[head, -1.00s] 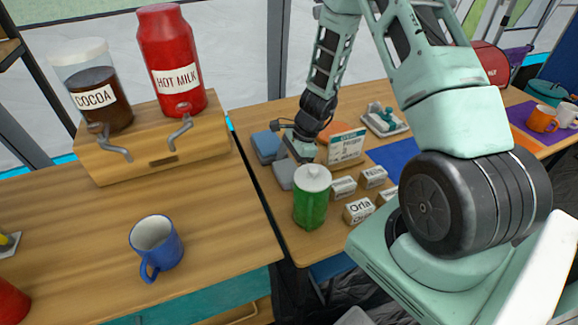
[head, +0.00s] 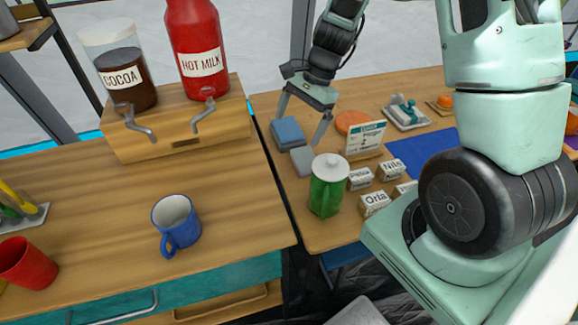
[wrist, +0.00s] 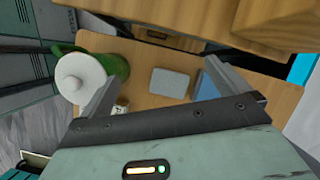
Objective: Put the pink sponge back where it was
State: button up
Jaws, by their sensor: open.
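I cannot make out a pink sponge in either view. My gripper (head: 302,121) is open and empty above the left end of the right-hand table. Below it lie a blue block (head: 287,133) and a grey block (head: 302,161), side by side and apart from the fingers as far as I can tell. In the wrist view the grey block (wrist: 170,82) shows between the open fingers of my gripper (wrist: 164,65). The blue block (wrist: 208,88) is partly hidden behind the right finger there. An orange round item (head: 352,122) lies to the right, behind a small sign (head: 365,138).
A green jug (head: 329,187) with a white lid stands close in front of the blocks. Several name cards (head: 375,203) and a blue mat (head: 420,152) are to the right. A wooden dispenser stand (head: 180,135) and a blue mug (head: 175,222) are on the left table.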

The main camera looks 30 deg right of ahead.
jog(key=s+a+r+n+g+h, duration=0.1)
jog(key=s+a+r+n, duration=0.3)
jog(key=a, duration=0.3)
jog(key=s+a+r+n, duration=0.2)
jog(key=s+a+n, duration=0.1)
jog(key=a+n, duration=0.35)
jog(key=s+a+r+n+h, duration=0.1)
jog(key=s+a+r+n, duration=0.1)
jog(key=s+n, duration=0.4)
jog(key=s+a+r+n+h, duration=0.1)
jog(key=s+a+r+n, duration=0.1)
jog(key=s+a+n, duration=0.2)
jog(key=s+n, duration=0.3)
jog(key=s, duration=0.2)
jog(key=shift+a+r+t+h, duration=0.15)
jog(key=shift+a+t+h, duration=0.15)
jog(key=shift+a+h, duration=0.1)
